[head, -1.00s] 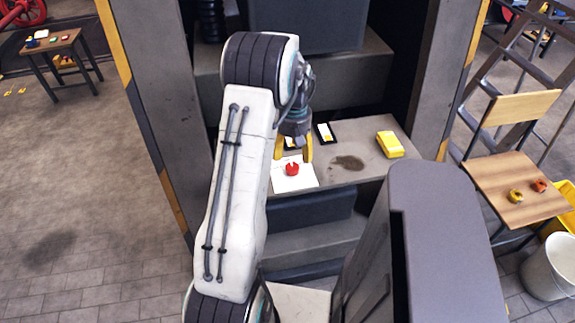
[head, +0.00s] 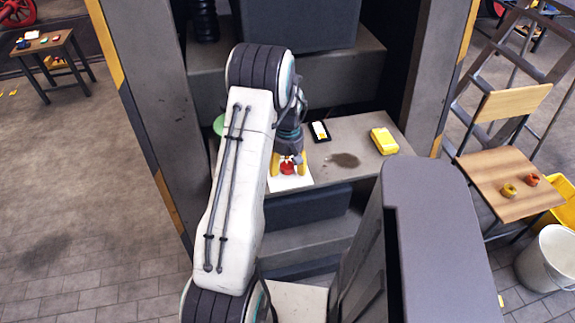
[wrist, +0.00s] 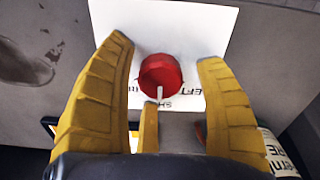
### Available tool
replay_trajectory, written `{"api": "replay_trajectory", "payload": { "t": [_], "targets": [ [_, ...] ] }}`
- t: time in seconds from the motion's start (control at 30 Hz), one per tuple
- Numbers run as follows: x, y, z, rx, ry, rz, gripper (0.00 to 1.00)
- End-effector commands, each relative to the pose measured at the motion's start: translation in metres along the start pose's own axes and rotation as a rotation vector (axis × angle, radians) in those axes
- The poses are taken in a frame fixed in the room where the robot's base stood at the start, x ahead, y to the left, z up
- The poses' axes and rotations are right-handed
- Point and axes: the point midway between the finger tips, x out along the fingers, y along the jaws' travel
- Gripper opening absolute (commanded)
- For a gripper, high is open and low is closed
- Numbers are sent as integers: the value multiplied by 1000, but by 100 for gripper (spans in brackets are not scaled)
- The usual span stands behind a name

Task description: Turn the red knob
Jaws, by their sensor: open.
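The red knob (head: 287,168) sits on a white printed sheet (head: 291,183) at the front of the grey bench. In the wrist view the red knob (wrist: 160,76) is round, with a white pointer line toward the bottom of the picture. My gripper (wrist: 168,62) is open, with yellow fingers to the left and right of the knob and a gap on each side. A third yellow finger shows below the knob. In the head view my gripper (head: 288,163) is just above the knob, and my arm hides part of the bench.
A yellow block (head: 384,141) and a black-framed card (head: 320,131) lie on the bench, with a dark stain (head: 344,160) between them. A green round thing (head: 219,125) shows partly behind my arm. Grey pillars stand on both sides.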

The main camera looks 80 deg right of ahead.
Motion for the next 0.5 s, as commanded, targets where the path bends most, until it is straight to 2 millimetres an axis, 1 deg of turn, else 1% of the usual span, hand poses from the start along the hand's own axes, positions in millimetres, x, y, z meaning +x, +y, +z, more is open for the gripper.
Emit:
{"api": "replay_trajectory", "payload": {
  "t": [0.33,0.37,0.5],
  "targets": [
    [3,0,0,0,0,0,65],
    [3,0,0,0,0,0,67],
    [3,0,0,0,0,0,54]
  ]
}}
